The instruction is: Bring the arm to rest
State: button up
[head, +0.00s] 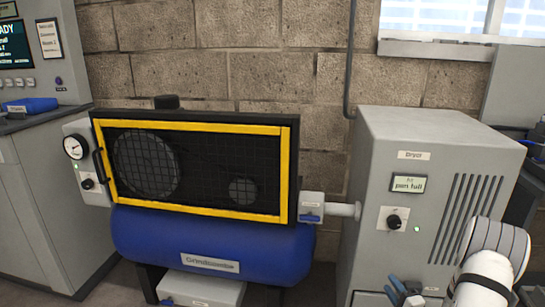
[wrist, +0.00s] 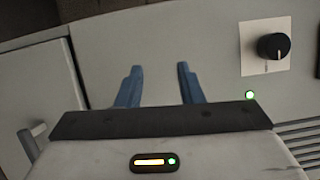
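My gripper (wrist: 158,68) is open, with its two blue fingers apart and nothing between them in the wrist view. In the head view my gripper (head: 397,284) shows at the bottom, low in front of the grey dryer (head: 387,150). My white arm comes in from the lower right and covers part of the dryer's front. In the wrist view the fingers point at the dryer's plain grey front (wrist: 215,72); whether they touch it I cannot tell.
The dryer has a black knob (head: 393,222), a display reading "pan full" (head: 408,183) and vent slots. Left stands a blue compressor tank (head: 215,245) under a yellow-framed guard (head: 190,206). A pipe with a valve box (head: 311,207) joins them. A grey console (head: 45,190) stands far left.

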jog(key=a+r+n+g+y+p, duration=0.55)
jog(key=a+r+y, duration=0.25)
jog(key=a+r, duration=0.8)
jog(key=s+a+r+n+g+y+p, duration=0.2)
jog(key=s+a+r+n+g+p, duration=0.65)
jog(key=a+r, duration=0.5)
jog(key=s+r+n+g+h+p, duration=0.2)
jog(key=s+r+g+h+p, duration=0.35)
jog(key=s+r, duration=0.6)
jog(key=s+d+r+t+h+p, duration=0.2)
jog(key=r+h+p, duration=0.1)
jog(key=r+p, duration=0.1)
jog(key=s+d+r+n+t+h+p, duration=0.1)
jog(key=s+d+r+t+h+p, duration=0.1)
jog(key=r, duration=0.4)
jog(key=shift+s+r+h+p, duration=0.15)
jog(key=shift+s+h+p, duration=0.35)
jog(key=shift+h+p, duration=0.6)
